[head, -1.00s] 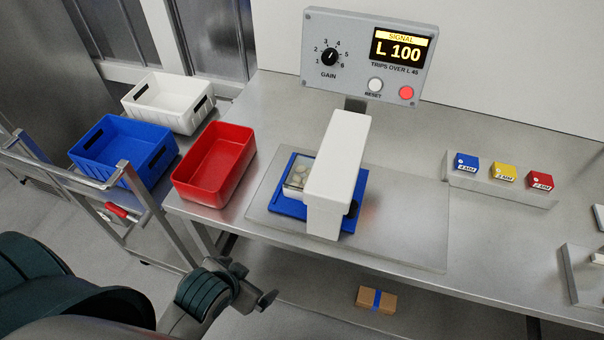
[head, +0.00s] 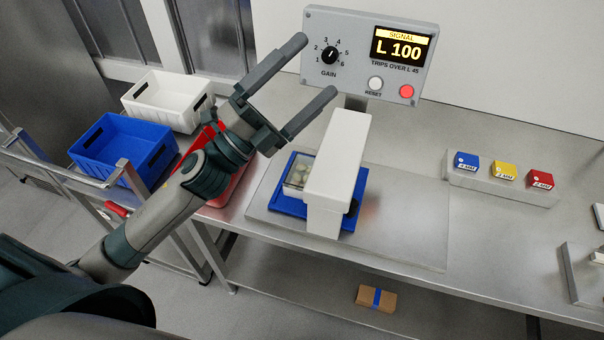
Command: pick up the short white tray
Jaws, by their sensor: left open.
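A small pale tray (head: 298,176) with a clear top and round pieces inside sits on the blue plate (head: 290,207). Its right part is hidden under the white arched head (head: 338,160) of the machine. I cannot tell its full length. My left gripper (head: 318,64) is open and empty. Its two fingers point up and right, in front of the grey display box and above the tray in the picture, apart from it. My right gripper is not in view.
The display box (head: 352,75) reads L 100. A white crate (head: 160,123), a blue crate (head: 105,168) and a red bin (head: 240,185), partly behind my left arm, stand at left. Several coloured blocks sit in a rack (head: 490,187) at right. A brown box (head: 368,298) lies below.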

